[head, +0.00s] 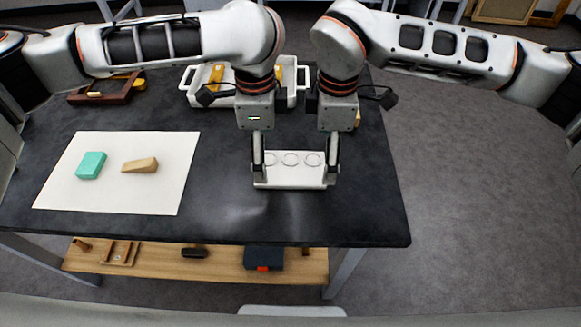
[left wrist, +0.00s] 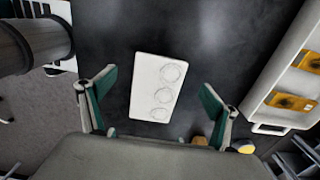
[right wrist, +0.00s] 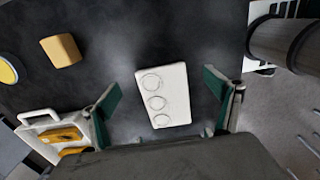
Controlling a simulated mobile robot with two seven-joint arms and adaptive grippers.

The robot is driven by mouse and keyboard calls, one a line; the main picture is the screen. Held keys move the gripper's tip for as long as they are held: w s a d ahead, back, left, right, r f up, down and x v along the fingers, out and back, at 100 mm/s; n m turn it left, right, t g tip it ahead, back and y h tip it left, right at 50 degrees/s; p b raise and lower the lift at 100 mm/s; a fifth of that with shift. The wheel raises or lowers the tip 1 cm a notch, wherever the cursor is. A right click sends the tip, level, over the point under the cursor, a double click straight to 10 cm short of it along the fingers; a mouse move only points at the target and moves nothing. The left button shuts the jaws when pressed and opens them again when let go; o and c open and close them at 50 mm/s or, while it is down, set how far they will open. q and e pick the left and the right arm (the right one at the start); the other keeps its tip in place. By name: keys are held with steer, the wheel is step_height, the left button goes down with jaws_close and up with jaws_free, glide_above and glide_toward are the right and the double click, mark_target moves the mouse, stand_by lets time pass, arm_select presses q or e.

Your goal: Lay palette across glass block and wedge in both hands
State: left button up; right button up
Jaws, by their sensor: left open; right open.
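The palette (head: 297,183), a white rectangular plate with three round wells, lies flat on the dark table near its front. My left gripper (head: 258,168) is over its left end and my right gripper (head: 332,168) over its right end. Both are open, pointing down. The palette shows between the spread fingers in the left wrist view (left wrist: 148,85) and the right wrist view (right wrist: 175,95); neither grips it. The teal glass block (head: 91,165) and the tan wooden wedge (head: 141,165) lie apart on a white sheet at the left, block left of wedge.
The white sheet (head: 120,195) covers the table's left part. A white handled tray (head: 292,95) with yellow items stands behind my grippers. A brown wooden frame (head: 100,96) lies back left. A tan block (right wrist: 60,50) lies near the right gripper. Table between sheet and palette is clear.

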mark_target(291, 169)
arm_select(q)
steer(key=shift+f, duration=2.4)
arm_select(e)
steer(key=shift+f, duration=2.4)
arm_select(q)
steer(key=c, duration=1.4)
arm_select(e)
steer(key=c, duration=1.5)
arm_select(q)
steer(key=shift+c, duration=0.3)
arm_select(e)
steer(key=shift+o, duration=0.2)
